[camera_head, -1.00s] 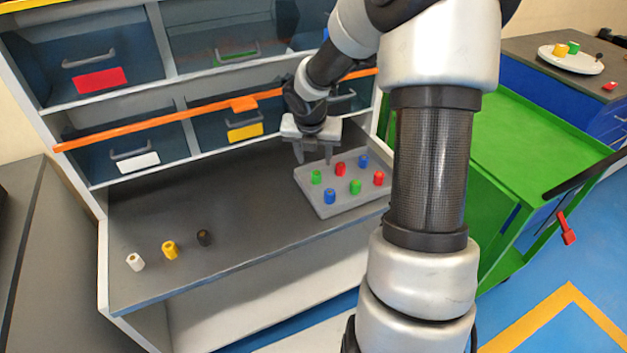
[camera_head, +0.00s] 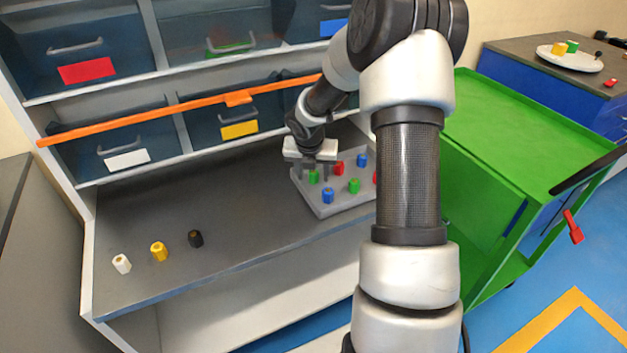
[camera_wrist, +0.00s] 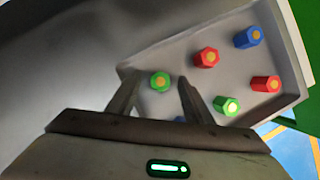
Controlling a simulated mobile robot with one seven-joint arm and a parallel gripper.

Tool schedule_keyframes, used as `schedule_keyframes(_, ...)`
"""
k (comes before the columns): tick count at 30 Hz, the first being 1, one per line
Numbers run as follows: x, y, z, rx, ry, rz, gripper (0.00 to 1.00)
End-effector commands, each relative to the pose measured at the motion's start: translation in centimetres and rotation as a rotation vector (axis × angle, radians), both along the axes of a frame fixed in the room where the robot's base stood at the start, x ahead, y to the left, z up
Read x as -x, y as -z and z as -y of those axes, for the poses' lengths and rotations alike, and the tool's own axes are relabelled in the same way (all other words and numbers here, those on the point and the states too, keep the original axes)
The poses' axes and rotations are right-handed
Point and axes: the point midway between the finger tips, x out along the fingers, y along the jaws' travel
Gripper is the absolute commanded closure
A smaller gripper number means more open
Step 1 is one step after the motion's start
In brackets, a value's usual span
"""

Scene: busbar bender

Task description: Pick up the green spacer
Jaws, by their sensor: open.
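A green spacer (camera_head: 313,177) stands at the left end of a grey tray (camera_head: 331,209) on the workbench. In the wrist view this green spacer (camera_wrist: 160,81) shows between the two finger tips.
Red spacers (camera_wrist: 206,57) and blue spacers (camera_wrist: 247,38) stand close by in the tray. White (camera_head: 121,264), yellow (camera_head: 158,251) and black (camera_head: 195,238) spacers stand on the left of the bench. A shelf with bins and an orange bar (camera_head: 180,112) rises behind. The bench middle is clear.

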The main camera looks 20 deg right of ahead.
Motion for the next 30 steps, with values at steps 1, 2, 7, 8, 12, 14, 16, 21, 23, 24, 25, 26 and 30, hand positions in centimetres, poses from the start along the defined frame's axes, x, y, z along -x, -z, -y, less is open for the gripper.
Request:
schedule_keyframes(1, 0.0, -0.2, 0.0, 0.001, 0.000, 0.001, 0.53)
schedule_keyframes(2, 0.0, -0.2, 0.0, 0.001, 0.000, 0.001, 0.53)
schedule_keyframes(7, 0.0, -0.2, 0.0, 0.001, 0.000, 0.001, 0.72)
schedule_keyframes(8, 0.0, -0.2, 0.0, 0.001, 0.000, 0.001, 0.77)
schedule_keyframes(12, 0.0, -0.2, 0.0, 0.001, 0.000, 0.001, 0.98)
schedule_keyframes(14, 0.0, -0.2, 0.0, 0.001, 0.000, 0.001, 0.98)
schedule_keyframes(16, 0.0, -0.2, 0.0, 0.001, 0.000, 0.001, 0.98)
schedule_keyframes(21, 0.0, -1.0, 0.0, 0.000, 0.001, 0.002, 0.98)
schedule_keyframes(23, -0.1, -2.0, 0.0, -0.001, 0.002, 0.004, 0.98)
schedule_keyframes(24, -0.1, -2.8, 0.0, -0.001, 0.003, 0.005, 0.98)
schedule_keyframes(25, -0.1, -3.4, 0.1, 0.000, 0.002, 0.004, 0.98)
schedule_keyframes(26, -0.1, -4.1, 0.1, 0.000, 0.002, 0.004, 0.98)
schedule_keyframes(30, -0.1, -7.0, 0.1, 0.000, 0.002, 0.004, 0.98)
